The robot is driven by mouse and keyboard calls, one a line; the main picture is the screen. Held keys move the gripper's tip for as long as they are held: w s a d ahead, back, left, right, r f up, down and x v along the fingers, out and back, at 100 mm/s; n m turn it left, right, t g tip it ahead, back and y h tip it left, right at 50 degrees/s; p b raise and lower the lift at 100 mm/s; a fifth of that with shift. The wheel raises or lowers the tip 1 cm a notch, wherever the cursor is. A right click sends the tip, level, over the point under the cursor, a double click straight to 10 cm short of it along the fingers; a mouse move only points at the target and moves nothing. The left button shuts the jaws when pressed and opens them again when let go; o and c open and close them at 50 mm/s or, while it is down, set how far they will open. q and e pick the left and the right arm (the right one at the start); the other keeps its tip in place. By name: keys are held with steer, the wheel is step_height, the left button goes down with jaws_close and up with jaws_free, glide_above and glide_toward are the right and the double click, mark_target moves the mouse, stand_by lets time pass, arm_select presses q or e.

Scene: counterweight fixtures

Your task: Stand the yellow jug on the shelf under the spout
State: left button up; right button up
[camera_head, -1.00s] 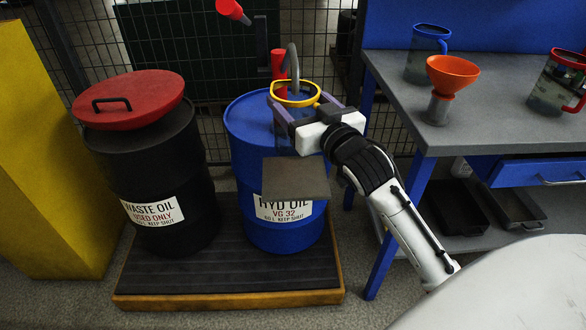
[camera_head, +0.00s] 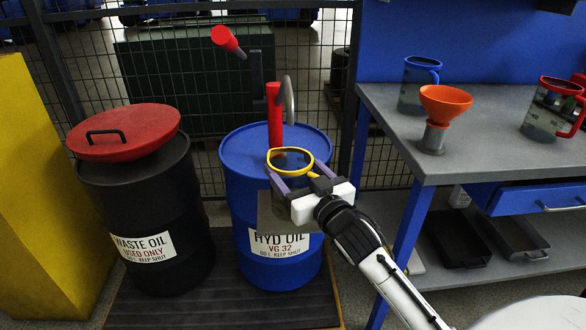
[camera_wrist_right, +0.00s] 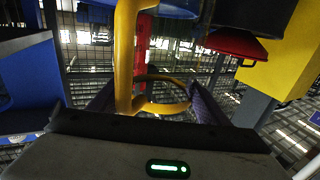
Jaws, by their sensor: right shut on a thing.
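The yellow jug (camera_head: 291,160), clear-sided with a yellow rim and handle, is in front of the blue drum. My right gripper (camera_head: 292,180) is shut on it, with its purple fingers either side. In the right wrist view the jug's yellow handle (camera_wrist_right: 125,60) stands between the fingers. The spout (camera_head: 290,98) is a grey curved pipe on the red pump, above and behind the jug's rim. The shelf (camera_head: 268,215), a grey plate at the drum's front, is partly hidden by the gripper. I cannot tell whether the jug touches it. My left gripper is out of view.
The blue drum (camera_head: 240,185) stands beside a black drum (camera_head: 140,210) with a red lid on a low pallet. A grey workbench (camera_head: 480,150) at the right holds an orange funnel (camera_head: 445,100), a blue jug (camera_head: 419,85) and a red jug (camera_head: 553,110). Wire fence stands behind.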

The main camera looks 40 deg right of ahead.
steer(key=o, duration=1.4)
steer(key=s+a, duration=0.2)
steer(key=s, duration=0.9)
steer(key=s+a+f+n+g+y, duration=0.1)
steer(key=s+a+f+g+y, duration=0.1)
steer(key=s+a+f, duration=0.3)
steer(key=s+a+f+n+g+y, duration=0.1)
steer(key=s+a+f+g, duration=0.3)
steer(key=f, duration=1)
steer(key=s+a+f+n+g+y, duration=0.2)
steer(key=s+a+f, duration=0.4)
steer(key=a+f, duration=0.3)
steer(key=shift+s+a+f+g+y+p, duration=0.25)
steer(key=shift+a+f+g+y+p, duration=0.15)
steer(key=shift+g, duration=0.2)
